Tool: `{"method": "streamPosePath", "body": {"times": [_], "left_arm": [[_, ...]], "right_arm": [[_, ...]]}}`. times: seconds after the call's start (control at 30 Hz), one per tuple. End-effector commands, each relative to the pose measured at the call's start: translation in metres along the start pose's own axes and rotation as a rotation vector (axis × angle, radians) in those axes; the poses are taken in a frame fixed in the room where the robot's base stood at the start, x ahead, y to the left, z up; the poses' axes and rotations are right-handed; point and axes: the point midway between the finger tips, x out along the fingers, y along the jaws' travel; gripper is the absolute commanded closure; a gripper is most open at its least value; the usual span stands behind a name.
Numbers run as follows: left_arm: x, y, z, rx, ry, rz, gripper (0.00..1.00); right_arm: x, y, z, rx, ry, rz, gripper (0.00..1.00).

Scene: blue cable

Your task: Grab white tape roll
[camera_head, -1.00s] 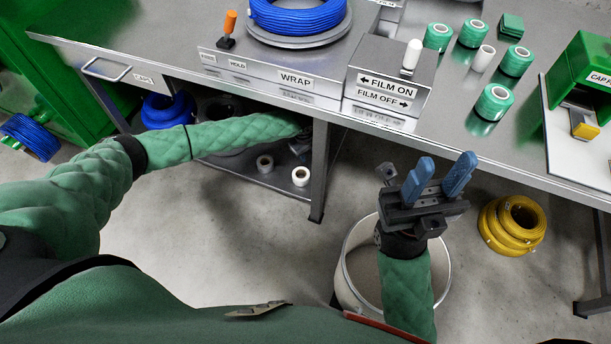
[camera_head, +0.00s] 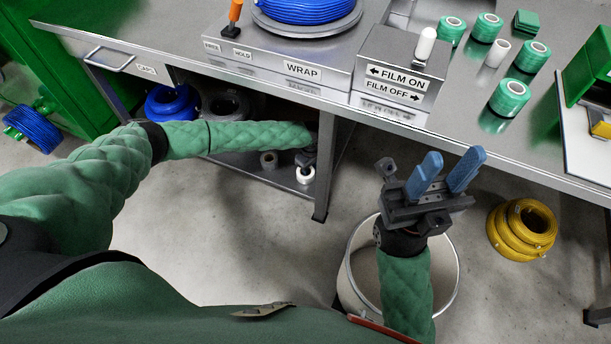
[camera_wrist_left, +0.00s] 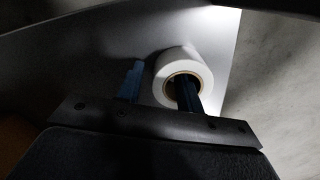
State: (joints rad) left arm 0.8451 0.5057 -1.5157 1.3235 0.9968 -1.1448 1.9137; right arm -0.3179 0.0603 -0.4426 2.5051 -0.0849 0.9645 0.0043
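A white tape roll (camera_head: 305,176) stands on the lower shelf under the bench, near the table leg. My left gripper (camera_head: 308,160) is right above it, at the end of the green-sleeved arm. In the left wrist view the white tape roll (camera_wrist_left: 167,72) shows its brown core ring, and my left gripper (camera_wrist_left: 158,88) has its two blue fingers apart. One finger is left of the roll; the other overlaps the core opening, and I cannot tell whether it is inside. My right gripper (camera_head: 445,175) is open and empty above the white bucket.
A table leg (camera_head: 325,175) stands close right of my left gripper. A white bucket (camera_head: 350,292) and yellow cable coil (camera_head: 520,228) are on the floor. Green rolls (camera_head: 509,98) stand on the bench.

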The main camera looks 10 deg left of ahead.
Motion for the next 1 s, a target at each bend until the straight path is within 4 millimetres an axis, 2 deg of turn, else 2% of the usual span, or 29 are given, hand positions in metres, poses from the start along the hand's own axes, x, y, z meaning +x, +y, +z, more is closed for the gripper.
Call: {"method": "streamPosePath", "body": {"times": [0.23,0.4,0.43,0.77,0.87,1.0], "left_arm": [[0.001,0.0,0.0,0.001,0.0,0.0,0.64],[0.001,0.0,0.0,0.001,0.0,0.0,0.97],[0.001,0.0,0.0,0.001,0.0,0.0,1.0],[-0.002,0.0,0.0,0.001,0.0,0.001,1.0],[-0.011,0.0,0.001,0.001,-0.001,0.001,1.0],[-0.035,0.0,0.001,0.001,-0.001,0.001,1.0]], "right_arm": [[0.001,0.0,0.0,0.001,0.003,-0.001,0.64],[0.001,0.0,0.0,0.001,0.003,-0.002,0.64],[0.001,0.0,0.0,0.001,0.003,-0.001,0.64],[0.001,0.0,0.0,0.001,0.0,0.0,0.64],[0.004,-0.001,0.0,-0.003,-0.002,-0.002,0.64],[0.01,0.0,-0.001,-0.017,-0.005,-0.008,0.64]]}}
